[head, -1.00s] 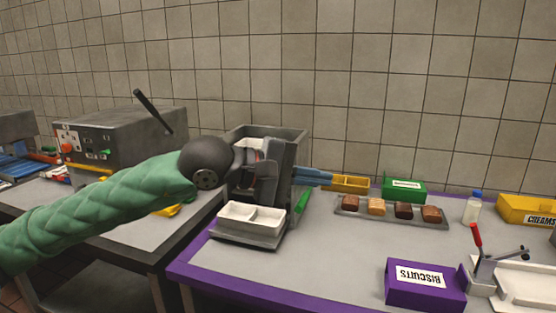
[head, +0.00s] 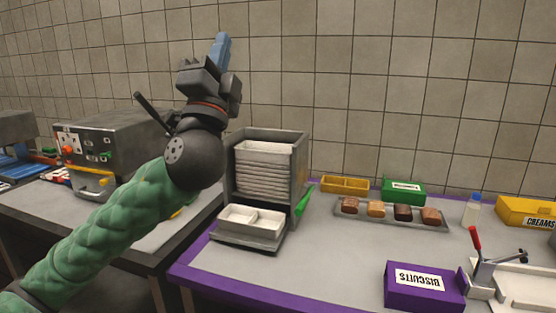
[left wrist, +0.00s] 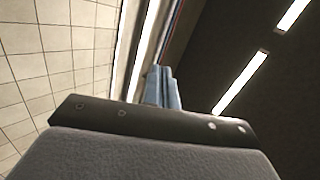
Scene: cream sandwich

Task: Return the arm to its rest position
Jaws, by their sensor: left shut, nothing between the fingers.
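My left arm comes in from the left in a green quilted sleeve. My left gripper (head: 221,50) is raised in front of the tiled wall, its blue fingers pointing up, above and to the left of the tray dispenser. The fingers are together with nothing between them. In the left wrist view the blue fingers (left wrist: 163,88) point up toward the ceiling lights. My right gripper is in neither current view.
A grey dispenser (head: 300,160) holds stacked white trays, with a two-part white tray (head: 252,220) at its foot. A purple biscuits box (head: 424,288), a rack (head: 390,217) of small blocks, a green box (head: 404,190) and a grey machine (head: 120,130) stand around.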

